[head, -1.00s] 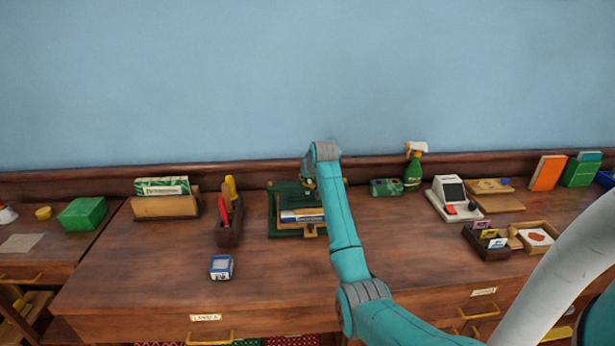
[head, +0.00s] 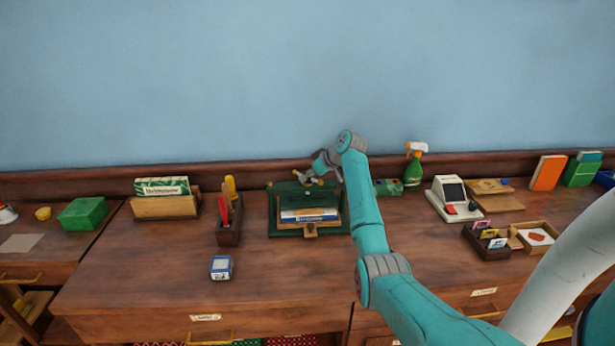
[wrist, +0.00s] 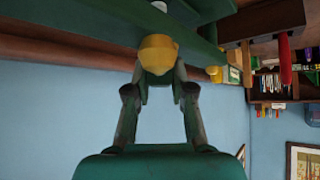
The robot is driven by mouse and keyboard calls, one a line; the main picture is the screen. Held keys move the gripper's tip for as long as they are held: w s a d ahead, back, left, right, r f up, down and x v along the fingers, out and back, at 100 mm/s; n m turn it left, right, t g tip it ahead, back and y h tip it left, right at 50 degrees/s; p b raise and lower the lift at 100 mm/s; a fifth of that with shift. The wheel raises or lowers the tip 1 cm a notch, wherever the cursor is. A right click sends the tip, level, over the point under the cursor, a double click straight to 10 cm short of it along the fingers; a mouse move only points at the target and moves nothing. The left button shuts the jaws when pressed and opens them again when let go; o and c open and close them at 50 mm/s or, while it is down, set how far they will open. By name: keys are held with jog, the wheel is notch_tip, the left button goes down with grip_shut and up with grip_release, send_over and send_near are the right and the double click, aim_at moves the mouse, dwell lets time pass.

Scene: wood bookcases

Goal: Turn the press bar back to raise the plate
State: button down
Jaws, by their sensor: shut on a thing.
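The green book press (head: 275,222) stands at the back of the desk, with a blue-and-white book (head: 308,214) lying in it. My gripper (head: 306,179) is at the top of the press, reaching in from the right. In the wrist view my gripper (wrist: 158,75) is shut on the yellow knob (wrist: 158,52) at the press bar. The green beam of the press (wrist: 85,28) runs behind the knob. The bar is small in the head view and its angle is hard to tell. The plate's height is not clear either.
A wooden caddy with red and yellow handles (head: 229,234) stands close left of the press. A green box (head: 388,187) and a spray bottle (head: 413,172) are to the right. A small blue-and-white box (head: 221,267) sits in front. The desk's front middle is clear.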

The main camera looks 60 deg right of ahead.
dwell(0.4)
jog(key=c, duration=1)
grip_release()
jog(key=v, duration=1.2)
